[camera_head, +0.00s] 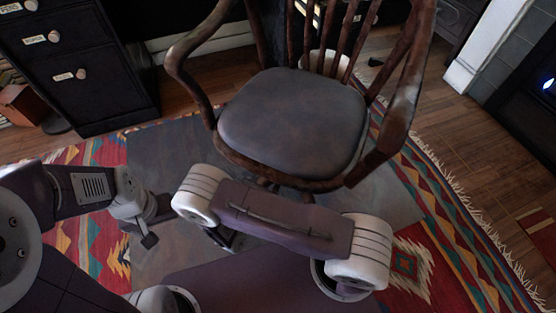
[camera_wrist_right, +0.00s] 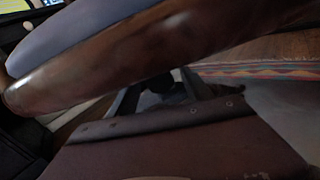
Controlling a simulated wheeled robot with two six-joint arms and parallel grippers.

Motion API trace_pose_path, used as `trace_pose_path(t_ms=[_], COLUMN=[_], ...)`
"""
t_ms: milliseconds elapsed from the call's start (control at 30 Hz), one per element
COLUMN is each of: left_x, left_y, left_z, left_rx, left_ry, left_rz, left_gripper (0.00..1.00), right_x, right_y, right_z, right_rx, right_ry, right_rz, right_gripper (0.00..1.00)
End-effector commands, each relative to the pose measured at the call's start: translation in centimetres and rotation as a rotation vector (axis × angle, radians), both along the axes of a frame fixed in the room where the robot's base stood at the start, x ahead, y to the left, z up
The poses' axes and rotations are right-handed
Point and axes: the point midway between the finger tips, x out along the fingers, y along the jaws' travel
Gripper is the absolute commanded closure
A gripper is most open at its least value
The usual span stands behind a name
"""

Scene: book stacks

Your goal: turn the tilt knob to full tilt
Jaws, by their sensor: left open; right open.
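The wooden armchair (camera_head: 293,122) with a grey seat pad stands in the middle of the head view. The tilt knob cannot be made out; the chair's underside is mostly hidden by the seat and my right arm. My left gripper (camera_head: 148,224) is open and empty, low over the grey mat left of the chair. My right arm reaches to the chair's near side, its gripper hidden in the head view. In the right wrist view the open right gripper (camera_wrist_right: 160,97) is under the brown seat edge (camera_wrist_right: 150,52). A dark, unclear shape shows between its fingers.
A dark drawer cabinet (camera_head: 75,68) stands at the back left. A patterned rug (camera_head: 440,215) and a grey mat (camera_head: 165,150) lie under the chair. A fireplace (camera_head: 535,90) is at the right. Bare wood floor (camera_head: 475,140) shows right of the rug.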

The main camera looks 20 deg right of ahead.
Motion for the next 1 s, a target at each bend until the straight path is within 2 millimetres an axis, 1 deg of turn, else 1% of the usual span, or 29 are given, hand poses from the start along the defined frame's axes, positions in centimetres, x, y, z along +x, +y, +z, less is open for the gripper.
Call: trace_pose_path(t_ms=[167, 200, 267, 300, 400, 667, 1000], left_x=[0.0, 0.0, 0.0, 0.0, 0.0, 0.0, 0.0], left_y=[0.0, 0.0, 0.0, 0.0, 0.0, 0.0, 0.0], left_z=[0.0, 0.0, 0.0, 0.0, 0.0, 0.5, 2.9], left_rx=[0.0, 0.0, 0.0, 0.0, 0.0, 0.0, 0.0], left_ry=[0.0, 0.0, 0.0, 0.0, 0.0, 0.0, 0.0], left_rz=[0.0, 0.0, 0.0, 0.0, 0.0, 0.0, 0.0], left_gripper=[0.0, 0.0, 0.0, 0.0, 0.0, 0.0, 0.0], right_x=[0.0, 0.0, 0.0, 0.0, 0.0, 0.0, 0.0], right_y=[0.0, 0.0, 0.0, 0.0, 0.0, 0.0, 0.0], right_z=[0.0, 0.0, 0.0, 0.0, 0.0, 0.2, 0.4], right_rx=[0.0, 0.001, 0.0, 0.001, 0.0, -0.021, -0.172], right_ry=[0.0, -0.001, 0.0, -0.001, 0.0, 0.021, 0.172], right_rz=[0.001, 0.001, 0.001, 0.001, 0.001, 0.0, 0.002], right_gripper=[0.41, 0.47, 0.64, 0.75, 1.0, 1.0, 1.0])
